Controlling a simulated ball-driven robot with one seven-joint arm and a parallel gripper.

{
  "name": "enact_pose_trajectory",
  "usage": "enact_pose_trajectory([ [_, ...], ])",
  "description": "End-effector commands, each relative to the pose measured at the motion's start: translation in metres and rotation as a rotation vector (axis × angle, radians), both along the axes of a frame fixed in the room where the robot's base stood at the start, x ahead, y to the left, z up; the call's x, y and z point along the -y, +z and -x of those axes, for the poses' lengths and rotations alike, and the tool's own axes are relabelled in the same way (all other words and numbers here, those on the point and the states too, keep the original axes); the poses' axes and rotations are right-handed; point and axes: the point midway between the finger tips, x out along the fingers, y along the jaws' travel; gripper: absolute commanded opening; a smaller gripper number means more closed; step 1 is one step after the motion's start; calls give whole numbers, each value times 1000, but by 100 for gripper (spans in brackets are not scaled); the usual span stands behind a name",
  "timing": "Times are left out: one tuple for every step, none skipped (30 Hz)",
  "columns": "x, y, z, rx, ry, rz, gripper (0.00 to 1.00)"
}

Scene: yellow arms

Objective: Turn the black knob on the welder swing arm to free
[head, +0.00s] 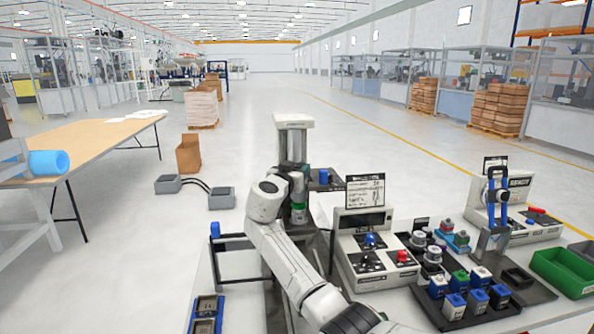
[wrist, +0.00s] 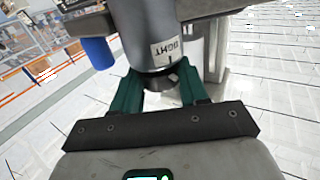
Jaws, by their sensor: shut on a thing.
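In the wrist view, my gripper (wrist: 165,90) has its two green fingers closed around the black knob (wrist: 172,80), which shows only as a small dark piece between them. Above the knob is a grey cylindrical body (wrist: 146,30) with a white label (wrist: 166,51) whose letters appear upside down and seem to read "TIGHT". In the head view, the end of my arm is at the grey column (head: 294,142) of the swing arm, with green showing low on the arm's end. The knob cannot be made out in the head view.
A dark shelf with a blue cylinder (head: 323,176) sits just right of the column; the cylinder also shows in the wrist view (wrist: 98,52). Control boxes (head: 362,250), a bin tray and a green crate (head: 566,270) fill the bench at right. Open floor lies behind.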

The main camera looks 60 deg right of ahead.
Motion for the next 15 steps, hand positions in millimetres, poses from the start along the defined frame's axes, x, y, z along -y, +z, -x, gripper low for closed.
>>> enact_pose_trajectory([
  [0,-1,0,0,4,-1,13],
  [0,-1,0,1,8,-1,13],
  [0,-1,1,1,15,-1,13],
  [0,-1,1,1,23,0,13],
  [0,-1,1,1,31,0,13],
  [0,-2,1,1,44,-1,13],
  [0,-2,1,1,58,0,13],
  [0,-2,2,2,72,-1,13],
  [0,-1,2,2,94,0,13],
  [0,-2,2,3,112,-2,13],
  [0,-2,3,3,132,-2,13],
  [0,-1,3,3,162,-2,13],
  [0,0,4,4,185,-1,13],
  [0,0,4,4,208,-2,13],
  [1,1,5,4,243,-1,13],
])
